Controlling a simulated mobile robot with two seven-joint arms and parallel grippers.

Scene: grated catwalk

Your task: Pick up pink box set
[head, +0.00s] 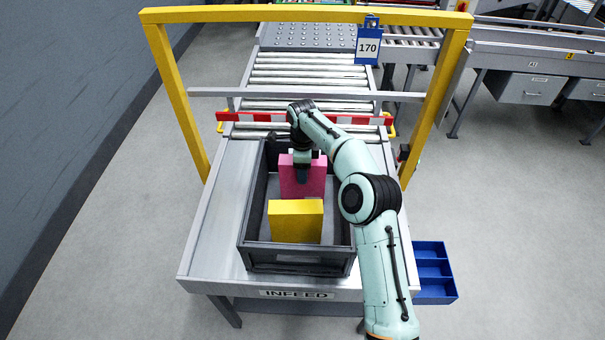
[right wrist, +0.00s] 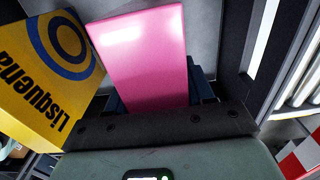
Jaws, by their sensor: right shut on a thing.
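The pink box (head: 288,182) stands upright in the back part of the dark grey crate (head: 295,260). My right gripper (head: 303,174) reaches down over its top and is shut on it. In the right wrist view the pink box (right wrist: 145,60) fills the space between the dark blue fingers, which show at its edges. Whether its underside touches the crate floor is hidden. My left gripper is not in view.
A yellow box (head: 295,222) stands in the crate in front of the pink one. The crate sits on the infeed table (head: 212,225), before a red-and-white bar (head: 255,117) and rollers (head: 290,80). A yellow frame (head: 185,100) arches overhead. Blue bins (head: 435,270) hang at the right.

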